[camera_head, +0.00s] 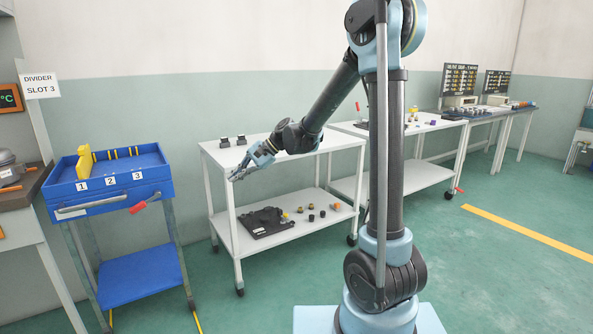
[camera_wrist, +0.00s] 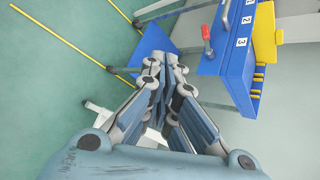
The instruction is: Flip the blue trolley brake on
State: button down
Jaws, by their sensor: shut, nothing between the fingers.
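The blue trolley (camera_head: 110,205) stands at the left, with slots numbered 1, 2 and 3 and a grey handle bar on its front. In the wrist view the red brake (camera_wrist: 207,38) shows on the blue trolley's (camera_wrist: 222,75) side, right of and beyond my fingertips. My gripper (camera_head: 236,177) is shut and empty, to the right of the trolley and apart from the brake. It also shows in the wrist view (camera_wrist: 166,62).
A white two-shelf cart (camera_head: 225,215) stands right beside the trolley, under my gripper, with small parts and a black fixture (camera_head: 265,222) on its lower shelf. A yellow divider (camera_head: 85,162) stands in the trolley tray. A sign (camera_head: 40,85) reads "DIVIDER SLOT 3". Green floor in front is clear.

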jog(key=s+d+n+t+h, duration=0.15)
jog(key=s+d, duration=0.35)
jog(key=d, duration=0.7)
jog(key=s+d+f+n+h, duration=0.1)
jog(key=s+d+f+h, duration=0.2)
jog(key=s+d, duration=0.4)
jog(key=s+d+f+n+t+h, duration=0.1)
jog(key=s+d+f+h, duration=0.1)
jog(key=s+d, duration=0.5)
jog(key=s+d+f+n+t+h, duration=0.1)
jog(key=s+d+f, duration=0.4)
jog(key=d, duration=0.9)
jog(key=s+n+h, duration=0.1)
jog(key=s+h, duration=0.1)
jog(key=shift+d+h, duration=0.25)
jog(key=shift+h, duration=0.1)
jog(key=shift+a, duration=0.1)
